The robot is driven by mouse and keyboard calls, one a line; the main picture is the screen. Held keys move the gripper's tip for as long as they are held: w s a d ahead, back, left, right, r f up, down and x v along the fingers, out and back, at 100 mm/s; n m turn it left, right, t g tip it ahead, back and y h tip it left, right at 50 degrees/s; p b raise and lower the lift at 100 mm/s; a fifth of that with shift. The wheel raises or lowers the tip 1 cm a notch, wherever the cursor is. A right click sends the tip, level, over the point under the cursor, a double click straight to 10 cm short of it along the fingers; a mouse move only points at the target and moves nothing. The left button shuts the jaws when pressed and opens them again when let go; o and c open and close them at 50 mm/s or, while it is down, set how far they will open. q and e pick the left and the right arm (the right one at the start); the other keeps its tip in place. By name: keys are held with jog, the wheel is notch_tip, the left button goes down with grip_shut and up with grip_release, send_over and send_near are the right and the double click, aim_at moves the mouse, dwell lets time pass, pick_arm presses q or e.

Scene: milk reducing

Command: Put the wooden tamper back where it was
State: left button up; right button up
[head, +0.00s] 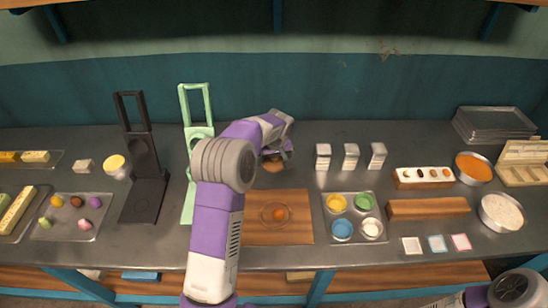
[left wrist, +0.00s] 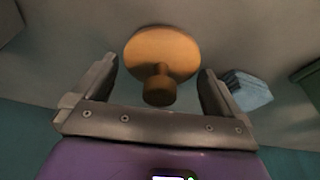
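The wooden tamper (head: 273,166) is on the grey counter behind the brown wooden board (head: 260,231), partly hidden by my left gripper in the head view. In the left wrist view the tamper (left wrist: 160,53) shows a round tan disc and a short darker knob. My left gripper (head: 276,153) is over it, with its fingers apart on both sides of the knob. In the left wrist view the gripper (left wrist: 158,88) shows gaps between the knob and both fingers. My right gripper is out of view; only part of my right arm shows at the lower right.
A mint-green stand (head: 195,105) and a black stand (head: 145,165) rise to the left. Several small silver blocks (head: 350,157) stand to the right, behind a tray of coloured bowls (head: 354,229). A blue-grey block (left wrist: 246,91) shows in the left wrist view.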

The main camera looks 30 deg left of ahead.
aim_at(276, 168)
pick_arm(q)
jog(key=shift+r, duration=0.25)
jog(key=p+v, duration=0.2)
jog(key=v, duration=1)
